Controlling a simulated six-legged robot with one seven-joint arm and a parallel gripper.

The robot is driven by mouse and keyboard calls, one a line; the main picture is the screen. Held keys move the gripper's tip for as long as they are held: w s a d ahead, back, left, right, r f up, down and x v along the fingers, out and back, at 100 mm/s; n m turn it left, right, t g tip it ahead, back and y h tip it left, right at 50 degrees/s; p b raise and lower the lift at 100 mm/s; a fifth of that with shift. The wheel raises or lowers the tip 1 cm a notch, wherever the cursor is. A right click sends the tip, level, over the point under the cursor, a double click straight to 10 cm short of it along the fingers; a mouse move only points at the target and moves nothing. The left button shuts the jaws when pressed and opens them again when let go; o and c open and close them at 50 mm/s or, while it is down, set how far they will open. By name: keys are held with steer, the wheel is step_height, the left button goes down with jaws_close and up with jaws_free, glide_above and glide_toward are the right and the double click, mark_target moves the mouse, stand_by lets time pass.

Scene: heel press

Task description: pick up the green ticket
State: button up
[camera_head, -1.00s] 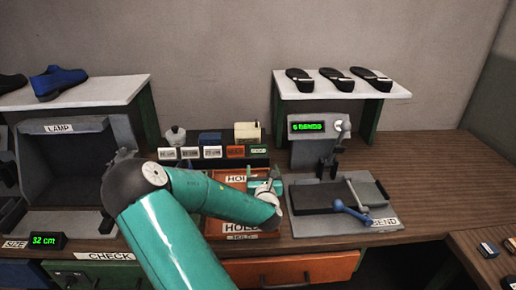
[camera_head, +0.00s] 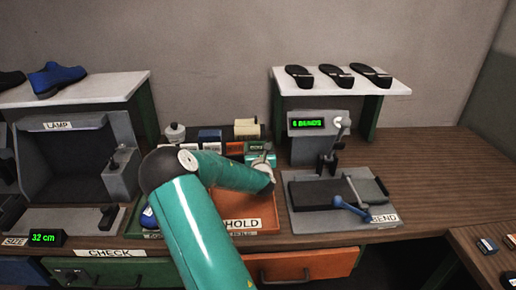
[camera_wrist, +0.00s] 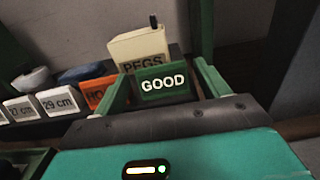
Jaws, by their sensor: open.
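The green ticket (camera_wrist: 164,84), marked GOOD, stands upright at the right end of a row of tickets in the wrist view. My gripper (camera_wrist: 162,79) is open, with one green finger on each side of the ticket. Small gaps seem to show beside it, and I cannot tell whether either finger touches it.
An orange ticket (camera_wrist: 98,92) and white size tickets (camera_wrist: 58,100) stand left of the green one. A cream PEGS box (camera_wrist: 140,48) is close behind. The orange HOLD tray (camera_head: 268,222) lies in front. A grey bend press (camera_head: 340,205) stands to the right.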

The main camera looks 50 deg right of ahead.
steer(key=shift+w+d, duration=0.5)
steer(key=shift+d, duration=0.05)
steer(key=c, duration=0.7)
steer(key=shift+c, duration=0.2)
steer(key=shift+r, duration=0.1)
steer(key=shift+r, duration=0.5)
step_height(320, 180, up, 2)
steer(key=shift+r, duration=0.15)
steer(key=s+a+r, duration=0.7)
steer(key=a+r, duration=0.2)
steer(key=a, duration=0.2)
steer(key=shift+s+a+r, duration=0.25)
steer(key=shift+s+a, duration=0.1)
steer(key=shift+a, duration=0.05)
